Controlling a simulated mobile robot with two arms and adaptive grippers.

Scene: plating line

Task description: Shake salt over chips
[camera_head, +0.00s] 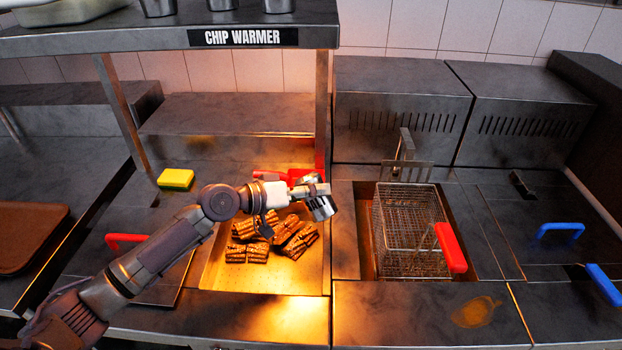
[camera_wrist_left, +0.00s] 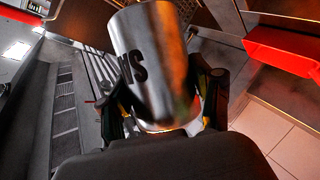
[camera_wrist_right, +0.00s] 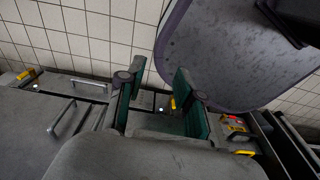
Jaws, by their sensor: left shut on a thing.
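My left gripper (camera_head: 314,190) is shut on a metal salt shaker (camera_head: 322,207), held tilted above the right part of the chip warmer's lit tray (camera_head: 225,272). In the left wrist view the shaker (camera_wrist_left: 152,70) is a shiny cylinder with dark, partly visible lettering, between the fingers. Several dark brown grilled chip-like pieces (camera_head: 284,229) lie in the tray, below and left of the shaker. Whether salt is falling cannot be seen. My right gripper (camera_wrist_right: 156,98) shows only in the right wrist view; its green-padded fingers are apart with nothing between them.
A wire fryer basket (camera_head: 408,225) with a red handle (camera_head: 450,247) sits right of the tray. A yellow sponge (camera_head: 176,179) lies at the left. The chip warmer shelf (camera_head: 120,40) overhangs the back, with posts at its sides. A brown tray (camera_head: 30,237) is far left.

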